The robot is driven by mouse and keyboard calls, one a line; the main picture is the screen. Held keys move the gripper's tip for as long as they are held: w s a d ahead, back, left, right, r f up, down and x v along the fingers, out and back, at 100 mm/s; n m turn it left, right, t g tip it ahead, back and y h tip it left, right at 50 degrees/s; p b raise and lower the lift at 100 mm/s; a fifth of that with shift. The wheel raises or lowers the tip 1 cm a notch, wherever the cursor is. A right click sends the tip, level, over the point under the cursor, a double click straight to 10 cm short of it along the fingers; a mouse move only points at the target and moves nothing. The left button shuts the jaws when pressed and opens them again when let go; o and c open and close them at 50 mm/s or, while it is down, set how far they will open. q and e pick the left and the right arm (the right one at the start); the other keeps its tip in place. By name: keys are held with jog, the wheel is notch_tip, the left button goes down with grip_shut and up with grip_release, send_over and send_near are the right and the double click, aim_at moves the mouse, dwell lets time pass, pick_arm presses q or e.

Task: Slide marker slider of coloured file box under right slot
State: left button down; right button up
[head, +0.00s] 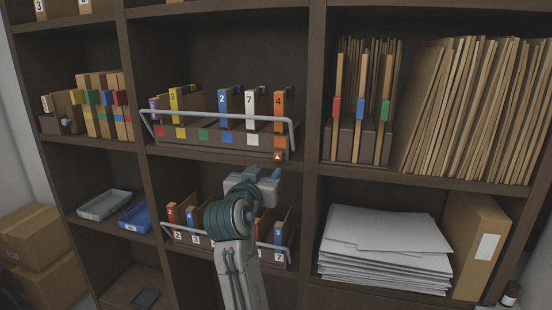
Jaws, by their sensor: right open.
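The upper rack (216,152) in the middle bay holds upright file boxes: a purple one at the left, then yellow 3 (175,104), blue 2 (223,107), white 7 (249,107) and orange 4 (279,109). Coloured squares run along its front strip, among them yellow (181,133), green (204,137) and blue (228,139). A small orange marker slider with a white triangle (277,157) sits at the right end of the front edge, below orange box 4. My right gripper (267,174) is open just below the marker, apart from it as far as I can tell. My left gripper is not in view.
A grey rail (216,117) runs across the upper rack's front. A lower rack (190,239) of numbered files stands behind my right arm, partly hidden. The right bay holds files with red, blue and green clips, a paper stack (385,250) and a cardboard box file (480,246).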

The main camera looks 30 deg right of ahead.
aim_at(277, 157)
jog(key=p+x, duration=0.4)
jog(key=x, duration=0.5)
jog(key=shift+w+d, duration=0.1)
jog(key=shift+w, duration=0.05)
jog(key=shift+w+d+f, duration=0.1)
jog(key=shift+w+d, duration=0.35)
grip_shut()
